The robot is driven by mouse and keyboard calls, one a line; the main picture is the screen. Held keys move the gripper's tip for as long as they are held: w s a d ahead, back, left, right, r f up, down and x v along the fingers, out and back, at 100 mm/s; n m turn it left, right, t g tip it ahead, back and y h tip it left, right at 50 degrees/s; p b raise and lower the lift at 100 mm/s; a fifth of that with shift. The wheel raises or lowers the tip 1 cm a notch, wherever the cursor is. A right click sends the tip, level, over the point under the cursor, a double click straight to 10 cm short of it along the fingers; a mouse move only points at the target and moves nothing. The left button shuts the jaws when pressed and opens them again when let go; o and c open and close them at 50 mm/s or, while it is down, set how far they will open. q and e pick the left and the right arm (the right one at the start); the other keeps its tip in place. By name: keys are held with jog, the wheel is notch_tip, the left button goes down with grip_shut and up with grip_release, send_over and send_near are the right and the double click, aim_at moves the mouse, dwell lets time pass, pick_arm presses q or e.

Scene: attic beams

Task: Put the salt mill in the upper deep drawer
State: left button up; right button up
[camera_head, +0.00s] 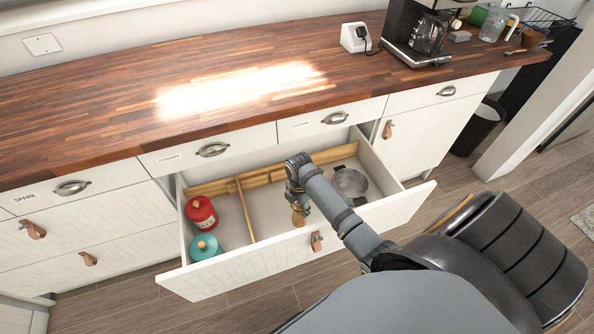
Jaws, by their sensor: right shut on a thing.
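The salt mill (299,216) is a small wooden piece below my right gripper (297,197). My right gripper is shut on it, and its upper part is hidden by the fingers. The gripper and mill are over the right compartment of the upper deep drawer (240,272), which stands pulled open. I cannot tell whether the mill touches the drawer floor. My left gripper is not in view.
A wooden divider (246,212) splits the drawer. A red canister (201,215) and a teal-lidded pot (205,247) stand in the left compartment. A metal pot (350,184) stands at the right, beside my arm. The wooden countertop (130,95) runs behind.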

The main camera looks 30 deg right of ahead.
aim_at(299, 215)
jog(key=shift+w+f+b, duration=0.1)
jog(key=shift+f+b, duration=0.25)
jog(key=shift+f, duration=2.2)
jog(key=shift+f, duration=0.15)
jog(key=o, duration=1.3)
jog(key=shift+o, duration=0.2)
notch_tip(299, 215, up, 12)
jog(key=shift+r+p, duration=0.15)
jog(key=shift+p, duration=0.8)
jog(key=shift+r, duration=0.1)
